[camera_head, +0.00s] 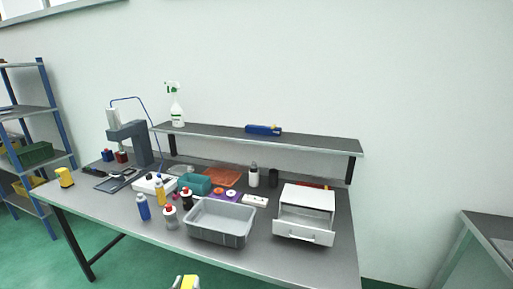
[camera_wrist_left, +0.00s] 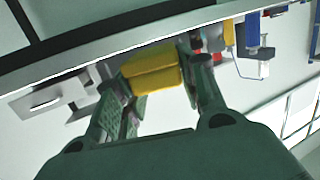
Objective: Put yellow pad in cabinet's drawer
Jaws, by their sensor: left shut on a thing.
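My left gripper (camera_wrist_left: 155,80) is shut on the yellow pad (camera_wrist_left: 152,68), with a finger on each side of it in the left wrist view. In the head view the yellow pad (camera_head: 187,282) shows only partly at the bottom edge, in front of the table, with a bit of my pale gripper beside it. The small white cabinet (camera_head: 308,198) stands on the right part of the table. Its drawer (camera_head: 304,236) is pulled out at the front; its floor is largely hidden. My right gripper is not in view.
A grey bin (camera_head: 220,238) stands left of the cabinet. Several bottles, including a blue one (camera_head: 143,208), stand left of the bin. A raised shelf (camera_head: 270,136) runs behind. Another yellow object (camera_head: 65,177) stands at the table's left end.

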